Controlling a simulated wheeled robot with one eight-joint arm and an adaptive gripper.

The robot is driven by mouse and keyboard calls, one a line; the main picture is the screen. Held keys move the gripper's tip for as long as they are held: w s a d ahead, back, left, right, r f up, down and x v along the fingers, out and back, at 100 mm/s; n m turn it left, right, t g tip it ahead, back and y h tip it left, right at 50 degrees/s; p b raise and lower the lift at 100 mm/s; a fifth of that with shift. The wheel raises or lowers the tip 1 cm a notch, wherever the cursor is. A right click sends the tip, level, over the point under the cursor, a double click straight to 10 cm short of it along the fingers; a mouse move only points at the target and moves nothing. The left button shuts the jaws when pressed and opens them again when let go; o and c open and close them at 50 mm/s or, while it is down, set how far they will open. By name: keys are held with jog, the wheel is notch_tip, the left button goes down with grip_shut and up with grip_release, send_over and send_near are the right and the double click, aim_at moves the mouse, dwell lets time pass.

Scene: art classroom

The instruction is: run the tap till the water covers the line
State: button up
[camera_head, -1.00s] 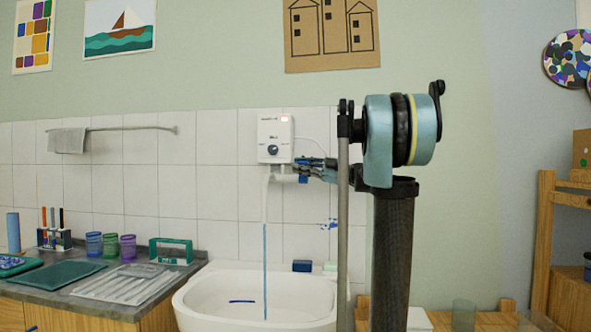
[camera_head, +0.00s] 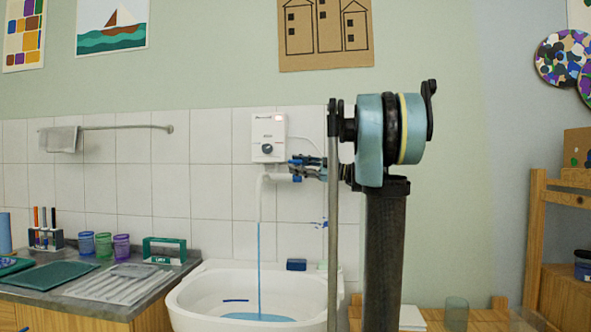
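The tap's white spout (camera_head: 272,178) comes out below a white wall unit (camera_head: 268,138) with a dial and a small red light. A thin blue stream of water (camera_head: 259,255) falls from it into the white basin (camera_head: 188,292). A shallow blue pool (camera_head: 258,317) shows at the basin's bottom. The short dark blue line (camera_head: 236,300) is on the basin's inner wall, above the pool and uncovered. My gripper (camera_head: 296,167) is at the right of the spout, close by a small blue part (camera_head: 296,178) at its end. Its fingers are too small to tell if they grip it.
A grey counter (camera_head: 50,298) at the left holds cups (camera_head: 104,245), a drying tray (camera_head: 112,284) and a pen rack (camera_head: 46,239). A blue block (camera_head: 296,265) sits on the basin's back rim. A clear glass (camera_head: 456,313) stands on a wooden surface at the right.

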jog(key=v, duration=1)
jog(key=shift+d, duration=0.35)
jog(key=shift+f, duration=0.1)
